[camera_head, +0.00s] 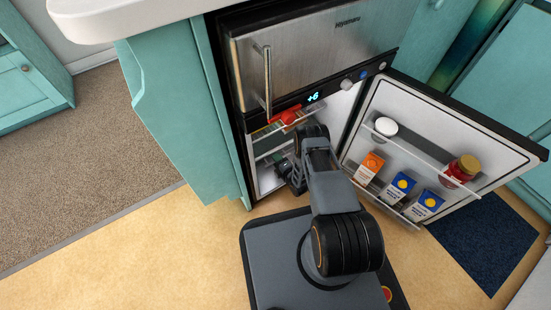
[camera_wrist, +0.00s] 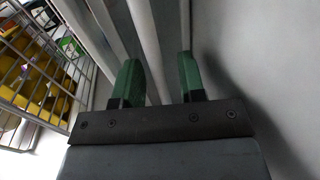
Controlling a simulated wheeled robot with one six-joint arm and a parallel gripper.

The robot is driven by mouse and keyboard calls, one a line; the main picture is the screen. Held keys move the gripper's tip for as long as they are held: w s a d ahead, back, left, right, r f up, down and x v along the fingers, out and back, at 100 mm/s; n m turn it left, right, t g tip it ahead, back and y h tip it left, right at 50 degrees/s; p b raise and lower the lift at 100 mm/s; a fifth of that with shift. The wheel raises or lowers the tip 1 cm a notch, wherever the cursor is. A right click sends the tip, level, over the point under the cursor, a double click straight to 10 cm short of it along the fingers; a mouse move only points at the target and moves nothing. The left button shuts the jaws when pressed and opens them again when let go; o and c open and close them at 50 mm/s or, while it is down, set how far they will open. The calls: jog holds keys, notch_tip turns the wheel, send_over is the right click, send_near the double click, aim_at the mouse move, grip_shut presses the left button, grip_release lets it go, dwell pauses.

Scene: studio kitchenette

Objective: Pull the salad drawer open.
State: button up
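The fridge compartment (camera_head: 262,178) stands open below the steel upper door, and my arm reaches into its lower part. My gripper (camera_head: 288,170) is inside, low down and partly hidden by my arm. In the wrist view my gripper (camera_wrist: 158,80) has its two green fingers apart. Pale, slanting bars or edges (camera_wrist: 146,45) run up between and to the left of the fingers; I cannot tell whether they belong to the salad drawer, or whether a finger touches them. The salad drawer cannot be made out clearly in the head view.
The open fridge door (camera_head: 400,120) stands to the right, with cartons (camera_head: 402,185) and a red jar (camera_head: 462,168) on its racks. A red item (camera_head: 290,115) lies on an upper shelf. A wire rack (camera_wrist: 40,110) with yellow items is left in the wrist view. Floor at left is clear.

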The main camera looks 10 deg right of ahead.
jog(key=shift+w, duration=0.3)
grip_shut()
dwell(0.5)
